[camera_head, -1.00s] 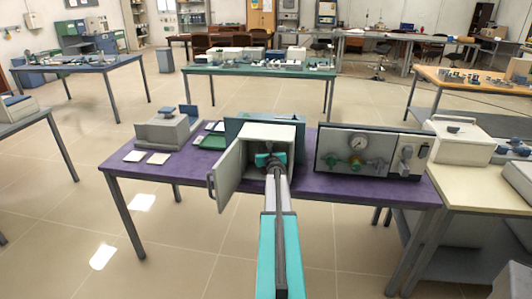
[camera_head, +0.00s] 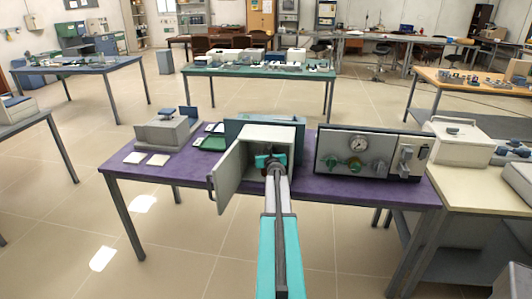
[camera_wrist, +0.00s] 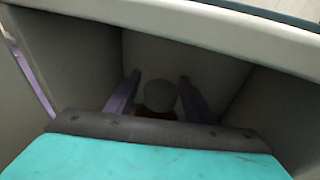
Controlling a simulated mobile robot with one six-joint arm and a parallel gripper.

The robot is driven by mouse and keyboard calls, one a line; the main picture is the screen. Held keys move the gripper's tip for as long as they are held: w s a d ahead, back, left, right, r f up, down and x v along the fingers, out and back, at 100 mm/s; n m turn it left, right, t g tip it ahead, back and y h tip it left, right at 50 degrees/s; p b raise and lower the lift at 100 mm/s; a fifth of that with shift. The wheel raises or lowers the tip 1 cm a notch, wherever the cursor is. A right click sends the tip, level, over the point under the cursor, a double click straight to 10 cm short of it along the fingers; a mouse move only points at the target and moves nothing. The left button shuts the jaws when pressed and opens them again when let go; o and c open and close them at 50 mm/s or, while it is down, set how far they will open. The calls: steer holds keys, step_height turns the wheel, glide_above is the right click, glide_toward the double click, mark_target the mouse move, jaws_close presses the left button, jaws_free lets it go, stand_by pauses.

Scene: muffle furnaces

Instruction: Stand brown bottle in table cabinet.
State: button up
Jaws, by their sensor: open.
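The table cabinet (camera_head: 270,131) is a small white box with its door (camera_head: 232,174) swung open to the left, on the purple table (camera_head: 335,187). My gripper (camera_head: 271,160) is at the cabinet's opening in the head view, with my arm reaching in from the front. In the wrist view my gripper (camera_wrist: 158,98) is open inside the cabinet, its two fingers on either side of a bottle with a pale round cap (camera_wrist: 160,93) and a reddish-brown body (camera_wrist: 156,113). The bottle appears upright between the fingers. Its lower part is hidden by my gripper, and contact with the fingers cannot be told.
A grey panel with a gauge (camera_head: 358,144) stands right of the cabinet. A grey device (camera_head: 165,131), two white squares (camera_head: 146,158) and a green tray (camera_head: 210,144) lie to the left. The cabinet walls (camera_wrist: 70,50) and top edge (camera_wrist: 215,28) are close around my gripper.

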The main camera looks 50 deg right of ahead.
steer(key=v, duration=1.2)
steer(key=shift+b, duration=0.4)
steer(key=shift+r, duration=0.15)
stand_by(0.6)
